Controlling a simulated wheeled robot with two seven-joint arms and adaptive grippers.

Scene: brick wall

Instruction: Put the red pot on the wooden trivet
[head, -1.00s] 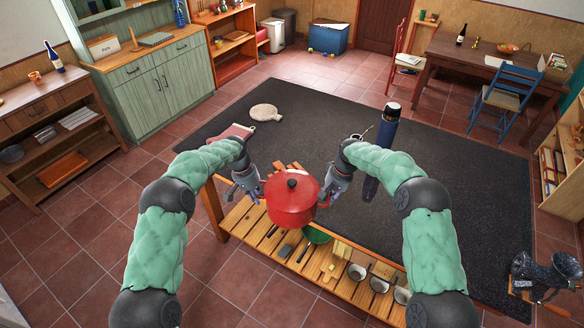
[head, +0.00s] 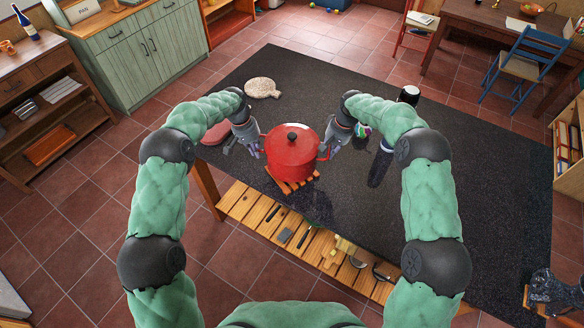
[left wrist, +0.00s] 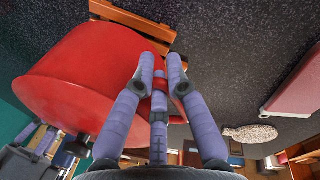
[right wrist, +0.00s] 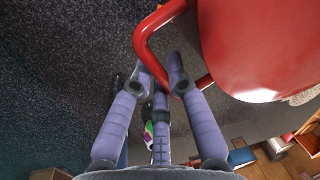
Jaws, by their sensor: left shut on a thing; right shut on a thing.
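The red pot (head: 291,152) with its lid on is upright between my two grippers, over the near edge of the dark table. The wooden slatted trivet (head: 292,184) lies under it, partly hidden by the pot; I cannot tell whether they touch. The trivet also shows beside the pot base in the left wrist view (left wrist: 135,18). My left gripper (head: 257,148) is shut on the pot's left handle (left wrist: 159,80). My right gripper (head: 327,150) is shut on the pot's right handle, a red loop in the right wrist view (right wrist: 145,42).
A round pale board (head: 263,88) and a red flat item (head: 216,134) lie left on the dark tabletop (head: 460,190). A dark bottle-like item (head: 408,96) and a small colourful item (head: 362,130) are right of the pot. A slatted lower shelf (head: 250,208) holds utensils.

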